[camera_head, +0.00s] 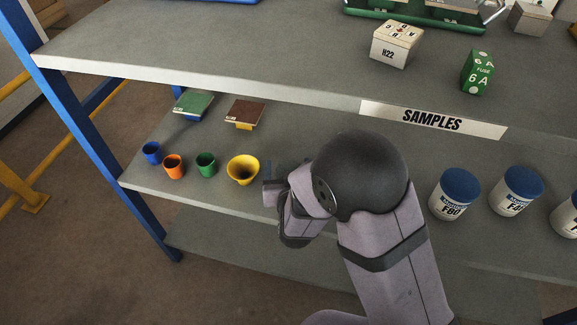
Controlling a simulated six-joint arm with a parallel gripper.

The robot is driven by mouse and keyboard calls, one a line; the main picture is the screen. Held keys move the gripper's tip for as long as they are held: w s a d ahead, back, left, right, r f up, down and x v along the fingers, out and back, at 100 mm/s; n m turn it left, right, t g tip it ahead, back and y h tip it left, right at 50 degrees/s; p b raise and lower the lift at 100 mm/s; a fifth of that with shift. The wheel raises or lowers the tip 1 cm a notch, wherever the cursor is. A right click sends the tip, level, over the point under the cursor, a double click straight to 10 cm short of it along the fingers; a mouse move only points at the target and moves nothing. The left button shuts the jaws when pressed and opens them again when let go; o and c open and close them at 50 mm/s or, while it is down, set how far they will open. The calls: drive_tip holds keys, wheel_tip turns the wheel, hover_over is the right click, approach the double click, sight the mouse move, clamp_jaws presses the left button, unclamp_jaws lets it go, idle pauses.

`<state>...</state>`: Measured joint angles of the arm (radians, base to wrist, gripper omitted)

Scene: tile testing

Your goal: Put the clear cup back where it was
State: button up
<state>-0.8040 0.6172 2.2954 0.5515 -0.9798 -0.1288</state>
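I cannot make out a clear cup in this view; my arm and gripper hide part of the shelf. My gripper (271,188) is low over the middle shelf, just right of the yellow cup (242,170). Its fingers point left and are small and partly hidden by the wrist, so I cannot tell whether they are open or hold anything. Left of the yellow cup stand a green cup (206,165), an orange cup (173,167) and a blue cup (151,153), in a slanting row near the shelf's front edge.
Behind the cups are a green tile (194,103) and a brown tile (246,112). White tins with blue lids (455,195) stand right of my arm. The upper shelf edge, with its SAMPLES label (432,120), overhangs the back. A blue post (95,140) bounds the left.

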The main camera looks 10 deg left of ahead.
drive_tip(key=shift+r, duration=0.1)
drive_tip(key=shift+r, duration=0.2)
drive_tip(key=p+v, duration=0.1)
drive_tip(key=v, duration=0.6)
drive_tip(key=shift+s+d, duration=0.1)
drive_tip(key=shift+s, duration=0.1)
drive_tip(key=shift+r, duration=0.1)
